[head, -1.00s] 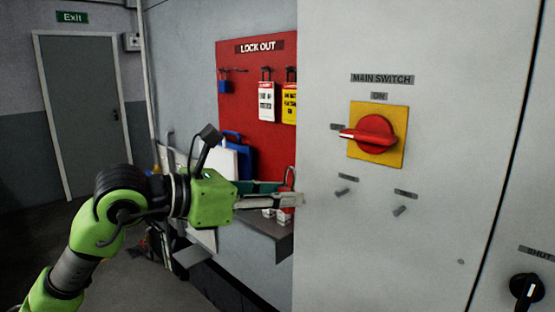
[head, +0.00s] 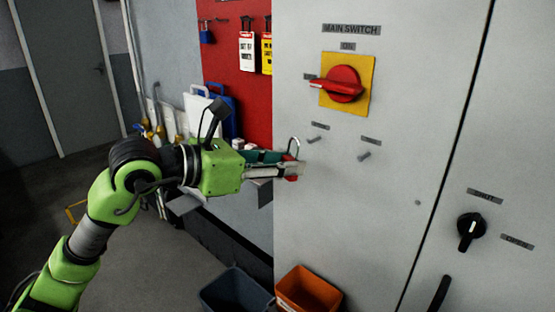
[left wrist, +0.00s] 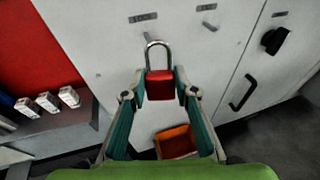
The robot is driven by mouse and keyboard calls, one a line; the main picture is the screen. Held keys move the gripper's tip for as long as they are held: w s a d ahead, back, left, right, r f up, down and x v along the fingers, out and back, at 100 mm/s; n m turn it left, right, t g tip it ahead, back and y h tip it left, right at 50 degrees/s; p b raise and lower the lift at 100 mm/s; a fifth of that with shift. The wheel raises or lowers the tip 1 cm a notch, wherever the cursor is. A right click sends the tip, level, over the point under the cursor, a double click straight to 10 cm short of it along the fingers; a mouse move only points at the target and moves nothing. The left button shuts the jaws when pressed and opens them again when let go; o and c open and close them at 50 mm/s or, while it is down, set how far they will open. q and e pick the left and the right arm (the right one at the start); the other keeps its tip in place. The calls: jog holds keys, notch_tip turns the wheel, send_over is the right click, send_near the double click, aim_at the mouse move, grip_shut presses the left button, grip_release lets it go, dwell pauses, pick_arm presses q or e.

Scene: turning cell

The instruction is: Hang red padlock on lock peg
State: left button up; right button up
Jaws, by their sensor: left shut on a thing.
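The red padlock (left wrist: 160,88) is upright with its steel shackle on top in the left wrist view. In the head view the padlock (head: 292,177) is mostly hidden by the fingers, with the shackle showing above them. My left gripper (head: 288,170) is shut on its body, in front of the grey cabinet's left edge. It also shows in the left wrist view (left wrist: 161,90). Two small pegs stick out of the cabinet under the main switch: a left peg (head: 314,139) and a right peg (head: 364,156). Their labels are too small to read. The padlock is apart from both, lower left of them.
The red main switch handle (head: 343,84) sits on a yellow plate above the pegs. A red lockout board (head: 240,95) with tags is behind left. A shelf with small boxes (left wrist: 47,101) is beside the cabinet. An orange bin (head: 308,290) stands on the floor below.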

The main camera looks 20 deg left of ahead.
pick_arm(q)
jog(key=shift+w+d+p, duration=0.3)
jog(key=shift+w+p, duration=0.15)
jog(key=shift+w, duration=0.3)
jog(key=shift+w+d+f+p, duration=0.1)
jog(key=shift+w+d+p, duration=0.15)
jog(key=shift+w+p, duration=0.35)
jog(key=shift+w+d+f+p, duration=0.1)
jog(key=shift+w+d+p, duration=0.15)
jog(key=shift+w, duration=0.55)
jog(key=shift+w+d+f+b, duration=0.2)
jog(key=shift+w+f+b, duration=0.35)
jog(key=shift+w+b, duration=0.1)
jog(key=o, duration=1.2)
